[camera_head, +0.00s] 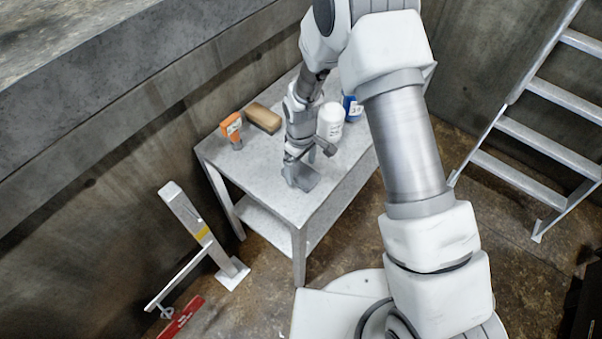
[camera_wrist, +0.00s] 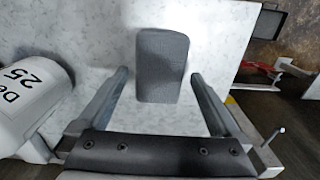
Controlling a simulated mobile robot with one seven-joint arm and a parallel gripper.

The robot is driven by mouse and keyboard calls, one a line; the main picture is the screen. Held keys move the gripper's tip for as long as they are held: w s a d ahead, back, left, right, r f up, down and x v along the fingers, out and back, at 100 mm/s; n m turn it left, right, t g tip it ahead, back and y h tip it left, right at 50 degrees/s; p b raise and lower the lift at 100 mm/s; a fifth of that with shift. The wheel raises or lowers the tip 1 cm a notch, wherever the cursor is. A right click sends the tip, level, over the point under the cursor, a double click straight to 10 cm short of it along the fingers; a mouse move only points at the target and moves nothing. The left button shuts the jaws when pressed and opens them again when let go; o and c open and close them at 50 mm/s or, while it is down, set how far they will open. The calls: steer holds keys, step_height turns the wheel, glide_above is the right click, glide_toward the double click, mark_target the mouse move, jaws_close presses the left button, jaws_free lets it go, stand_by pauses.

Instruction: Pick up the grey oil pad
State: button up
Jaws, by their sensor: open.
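The grey oil pad (camera_wrist: 161,66) lies on the pale table top, a flat rounded rectangle. In the wrist view it shows ahead of my gripper (camera_wrist: 162,82), between the lines of the two fingers. The fingers are open and apart from each other, and the pad is not gripped. In the head view the pad (camera_head: 302,177) is near the front edge of the table, just below my gripper (camera_head: 303,157). I cannot tell the exact height of the fingertips above the pad.
The white container (camera_wrist: 32,100) is close left of my gripper in the wrist view. A ladder (camera_head: 530,130) stands right.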

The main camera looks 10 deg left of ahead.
steer(key=shift+f, duration=1.25)
steer(key=shift+c, duration=0.3)
steer(key=c, duration=1.1)
steer(key=shift+c, duration=0.2)
steer(key=shift+r, duration=0.8)
step_height(320, 180, up, 3)
steer(key=shift+f, duration=0.2)
steer(key=s+d+r, duration=0.6)
steer(key=d, duration=0.3)
steer(key=shift+s+d+r+b, duration=0.3)
steer(key=shift+r+b, duration=0.05)
steer(key=shift+r, duration=0.05)
